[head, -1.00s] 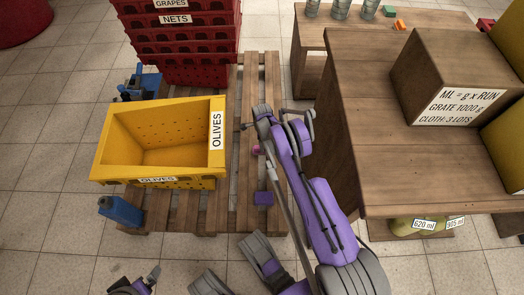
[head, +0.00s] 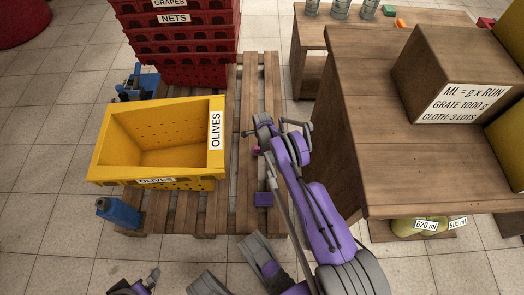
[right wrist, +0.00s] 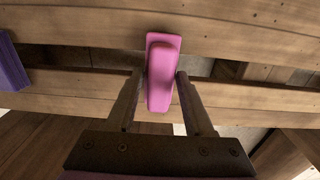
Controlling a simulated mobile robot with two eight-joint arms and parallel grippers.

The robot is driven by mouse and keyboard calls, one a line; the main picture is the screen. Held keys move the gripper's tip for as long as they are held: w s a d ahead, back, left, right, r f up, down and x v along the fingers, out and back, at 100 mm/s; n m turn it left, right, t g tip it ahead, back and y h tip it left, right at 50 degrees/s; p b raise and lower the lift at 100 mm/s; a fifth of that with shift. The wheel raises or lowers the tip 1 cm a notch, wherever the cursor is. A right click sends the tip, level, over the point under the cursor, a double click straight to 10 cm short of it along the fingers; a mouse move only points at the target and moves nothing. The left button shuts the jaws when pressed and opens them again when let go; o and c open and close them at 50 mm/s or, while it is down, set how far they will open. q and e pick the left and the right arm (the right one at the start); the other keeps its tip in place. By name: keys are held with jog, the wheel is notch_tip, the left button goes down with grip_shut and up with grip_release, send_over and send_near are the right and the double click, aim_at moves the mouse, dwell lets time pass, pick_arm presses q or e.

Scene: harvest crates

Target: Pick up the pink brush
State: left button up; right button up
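The pink brush (right wrist: 163,70) lies on the pallet's slats (right wrist: 80,95). In the right wrist view it points up and down the picture, its lower end between the fingertips of my right gripper (right wrist: 160,75). The two fingers are apart, one on each side of the brush, with a narrow gap showing. In the head view only a small bit of the brush (head: 256,150) shows beside my right arm, which hides my right gripper. Part of my left arm shows at the bottom left of the head view; its fingers cannot be made out.
A purple block (head: 263,199) lies on the pallet near the brush. A yellow olives crate (head: 158,172) stands to the left, with red crates (head: 185,50) behind. A wooden table (head: 400,170) stands close on the right.

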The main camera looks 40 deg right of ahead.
grip_shut()
notch_tip(320, 180, up, 10)
jog(key=p, duration=0.2)
jog(key=shift+p, duration=0.35)
